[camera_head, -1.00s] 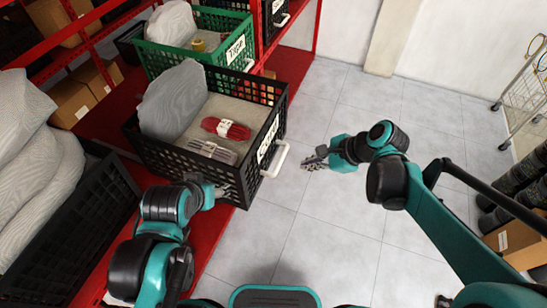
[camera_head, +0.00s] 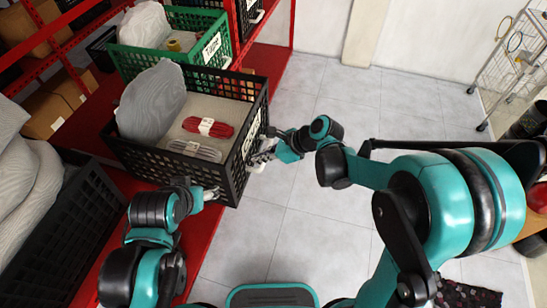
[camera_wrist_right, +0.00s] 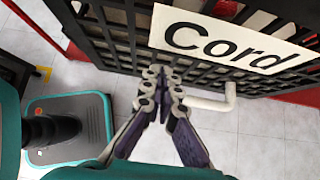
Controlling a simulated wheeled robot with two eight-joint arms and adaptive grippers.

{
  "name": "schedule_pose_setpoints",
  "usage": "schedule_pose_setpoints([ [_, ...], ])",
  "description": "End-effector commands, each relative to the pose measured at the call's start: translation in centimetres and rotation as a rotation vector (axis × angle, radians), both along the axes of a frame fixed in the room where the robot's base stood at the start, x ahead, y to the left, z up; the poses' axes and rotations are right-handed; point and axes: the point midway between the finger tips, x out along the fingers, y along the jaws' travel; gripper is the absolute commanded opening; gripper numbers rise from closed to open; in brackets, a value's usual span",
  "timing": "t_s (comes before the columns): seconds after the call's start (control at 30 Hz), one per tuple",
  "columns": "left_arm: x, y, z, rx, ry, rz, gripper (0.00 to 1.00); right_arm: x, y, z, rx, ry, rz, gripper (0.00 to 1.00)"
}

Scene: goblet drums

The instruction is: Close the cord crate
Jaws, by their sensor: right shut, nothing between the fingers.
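The cord crate (camera_head: 241,176) is a black lattice crate on the red shelf, sticking out past the shelf edge. It holds a red cord bundle (camera_head: 208,127), a grey cord bundle (camera_head: 194,150) and a grey sack. Its white "Cord" label (camera_wrist_right: 235,43) and white handle (camera_wrist_right: 215,103) show in the right wrist view. My right gripper (camera_head: 259,157) is shut and empty at the crate's front, beside the handle; I cannot tell if it touches. My left gripper (camera_head: 211,192) is by the crate's near front corner; its fingers are too small to judge.
A green crate (camera_head: 217,52) labelled "Tape" stands behind on the red shelf (camera_head: 271,62). A black crate with pale sacks (camera_head: 40,190) is at the left. Grey floor (camera_head: 310,215) is open to the right. A wire cart (camera_head: 512,70) stands far right.

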Motion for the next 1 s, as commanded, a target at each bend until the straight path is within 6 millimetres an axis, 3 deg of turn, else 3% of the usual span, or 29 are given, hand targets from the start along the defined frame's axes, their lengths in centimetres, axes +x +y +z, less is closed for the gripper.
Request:
schedule_pose_setpoints([
  [0.2, 0.0, 0.0, -0.2, 0.000, 0.000, 0.000, 0.61, 0.5, 1.6, 0.0, 0.000, -0.001, 0.001, 0.00],
  [0.73, 0.0, 0.0, -0.2, 0.000, 0.000, 0.000, 0.61, 0.7, 2.3, 0.1, 0.000, -0.001, 0.001, 0.00],
  [0.87, 0.0, 0.0, -0.4, 0.000, 0.000, 0.000, 0.61, 1.2, 3.8, 0.0, -0.001, -0.001, 0.003, 0.00],
  [1.0, 0.0, 0.0, -0.6, 0.000, 0.000, 0.000, 0.61, 2.0, 6.4, 0.0, 0.000, -0.001, 0.006, 0.00],
])
